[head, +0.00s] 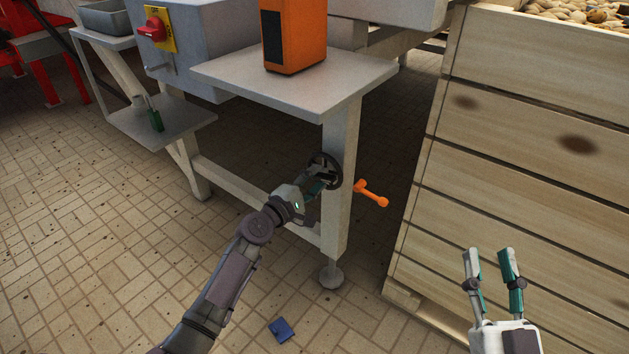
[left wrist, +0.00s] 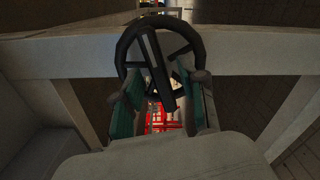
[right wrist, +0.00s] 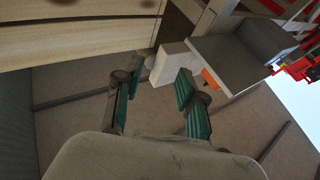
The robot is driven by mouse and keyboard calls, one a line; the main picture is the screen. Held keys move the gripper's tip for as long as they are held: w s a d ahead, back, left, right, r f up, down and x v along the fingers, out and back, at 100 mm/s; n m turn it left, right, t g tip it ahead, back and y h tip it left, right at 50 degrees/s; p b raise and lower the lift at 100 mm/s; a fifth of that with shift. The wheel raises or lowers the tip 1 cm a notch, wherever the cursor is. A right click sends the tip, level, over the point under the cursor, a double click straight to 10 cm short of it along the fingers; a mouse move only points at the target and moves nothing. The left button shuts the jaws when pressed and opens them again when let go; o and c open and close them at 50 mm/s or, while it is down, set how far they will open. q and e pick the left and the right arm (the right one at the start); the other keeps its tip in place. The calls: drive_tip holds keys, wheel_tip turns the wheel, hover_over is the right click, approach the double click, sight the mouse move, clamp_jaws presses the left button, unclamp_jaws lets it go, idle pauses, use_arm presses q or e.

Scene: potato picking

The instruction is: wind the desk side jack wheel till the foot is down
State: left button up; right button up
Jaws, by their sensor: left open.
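The dark jack wheel (head: 336,172) is on the near leg of the desk, below its grey top. In the left wrist view the wheel (left wrist: 123,52) stands ahead, with a broad spoke running down between my fingers. My left gripper (head: 314,184) is at the wheel, open, with one finger on each side of that spoke; I cannot tell whether they touch it. The jack foot (head: 331,276) is a round pad under the leg; I cannot tell whether it touches the floor. My right gripper (head: 489,255) is open and empty, in front of the wooden crate.
An orange crank handle (head: 371,193) sticks out right of the leg. An orange box (head: 294,38) stands on the desk top (head: 345,75). The wooden crate (head: 510,110) holds potatoes and stands close on the right. A blue piece (head: 282,329) lies on the floor. The floor at left is open.

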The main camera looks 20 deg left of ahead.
use_arm(q)
clamp_jaws()
